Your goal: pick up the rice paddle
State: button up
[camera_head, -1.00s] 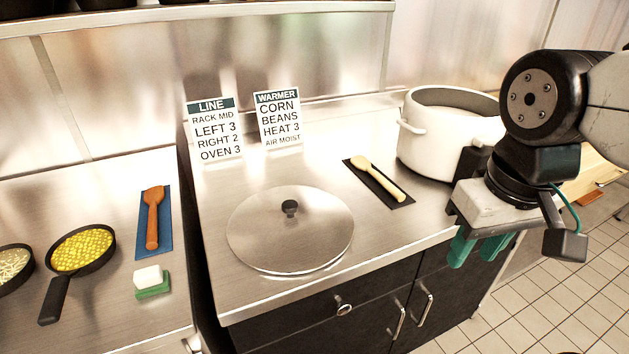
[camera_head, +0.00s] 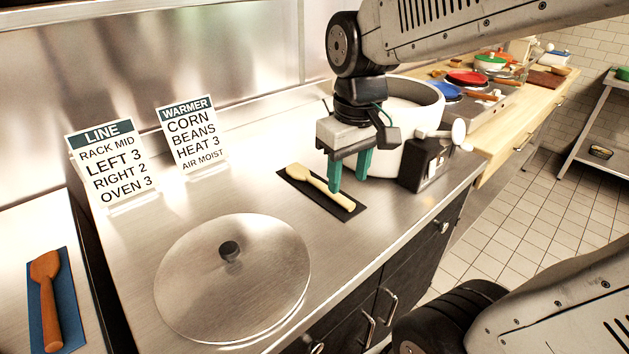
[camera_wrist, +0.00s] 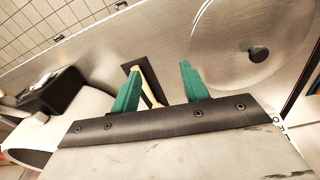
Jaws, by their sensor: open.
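The pale cream rice paddle (camera_head: 312,181) lies on a narrow black mat (camera_head: 311,194) on the steel counter, its handle toward the counter's front edge. My gripper (camera_head: 349,184) points down with its green fingers apart and empty, over or just beside the handle end. In the wrist view, the paddle (camera_wrist: 150,87) shows between the fingers of my gripper (camera_wrist: 160,72), nearer the left finger, and its lower part is hidden by the gripper body. I cannot tell the exact height of the fingertips above the handle.
A large white pot (camera_head: 410,110) stands close behind my gripper, and a black box (camera_head: 425,165) holding pale utensils stands just right. A round steel lid (camera_head: 232,285) lies left. A brown spatula (camera_head: 45,300) is on a blue mat (camera_head: 68,290). Two sign cards (camera_head: 110,160) stand behind.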

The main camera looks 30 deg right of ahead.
jog(key=n, duration=0.1)
send_near(319, 185)
jog(key=shift+g, duration=0.4)
jog(key=s, duration=0.1)
jog(key=s+d, duration=0.1)
jog(key=s, duration=0.1)
jog(key=s+f, duration=0.1)
jog(key=shift+s+d, duration=0.15)
jog(key=shift+s, duration=0.2)
jog(key=f, duration=0.8)
jog(key=shift+w+d, duration=0.2)
jog(key=shift+d, duration=0.05)
jog(key=shift+r, duration=0.1)
grip_shut()
